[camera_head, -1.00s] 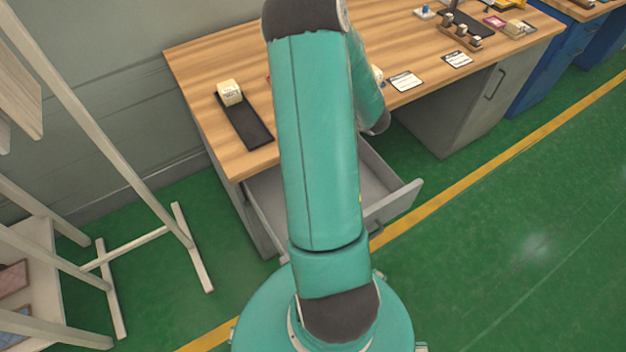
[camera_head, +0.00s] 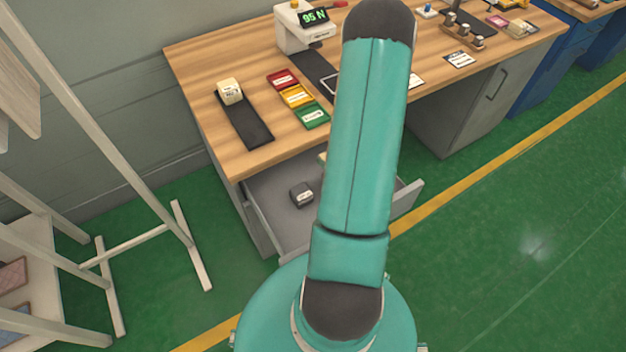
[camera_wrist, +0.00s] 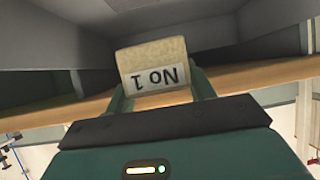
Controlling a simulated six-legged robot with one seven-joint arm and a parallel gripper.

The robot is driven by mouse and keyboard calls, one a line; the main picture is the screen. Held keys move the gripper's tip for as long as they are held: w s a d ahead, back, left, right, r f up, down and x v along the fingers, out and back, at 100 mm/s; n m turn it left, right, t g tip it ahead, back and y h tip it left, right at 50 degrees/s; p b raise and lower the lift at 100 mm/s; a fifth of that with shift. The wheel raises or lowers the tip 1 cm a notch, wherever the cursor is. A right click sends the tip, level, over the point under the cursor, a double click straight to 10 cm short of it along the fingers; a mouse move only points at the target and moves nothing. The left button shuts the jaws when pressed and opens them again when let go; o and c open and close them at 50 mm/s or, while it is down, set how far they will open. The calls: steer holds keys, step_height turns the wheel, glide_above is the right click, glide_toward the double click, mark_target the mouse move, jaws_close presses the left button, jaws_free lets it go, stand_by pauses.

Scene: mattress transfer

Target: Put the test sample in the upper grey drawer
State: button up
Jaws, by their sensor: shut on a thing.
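My gripper (camera_wrist: 160,88) is shut on the test sample (camera_wrist: 150,57), a beige block with a white label reading "No 1", upside down in the wrist view. The upper grey drawer (camera_head: 405,199) is pulled out under the left part of the wooden desk (camera_head: 205,70). Grey drawer surfaces and the wooden desk edge show around the block in the wrist view. My arm hides the gripper and part of the drawer in the head view. A sliver of something pale shows beside my arm at the desk edge; I cannot tell what it is.
A small dark object (camera_head: 301,193) with a pale label lies in the drawer. Another beige block (camera_head: 229,91) stands on a black mat (camera_head: 246,124). Red, yellow and green cards (camera_head: 297,96) and a tester reading "95 N" (camera_head: 303,25) are on the desk. A white frame (camera_head: 120,140) stands left.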

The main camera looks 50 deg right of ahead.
steer(key=shift+a+f+m+h, duration=0.3)
steer(key=shift+a+f, duration=0.6)
steer(key=shift+f, duration=0.15)
glide_above(305, 159)
steer(key=s, duration=0.3)
steer(key=f, duration=0.4)
steer(key=a+f, duration=0.1)
steer(key=f, duration=0.1)
steer(key=shift+w, duration=0.2)
steer(key=x, duration=0.2)
steer(key=shift+w+d+f, duration=0.1)
steer(key=shift+w+f, duration=0.05)
steer(key=shift+f, duration=0.15)
steer(key=shift+w+d+f, duration=0.1)
steer(key=shift+w+f, duration=0.15)
steer(key=shift+f, duration=0.05)
steer(key=shift+f, duration=0.1)
steer(key=o, duration=1.1)
steer(key=shift+c, duration=0.2)
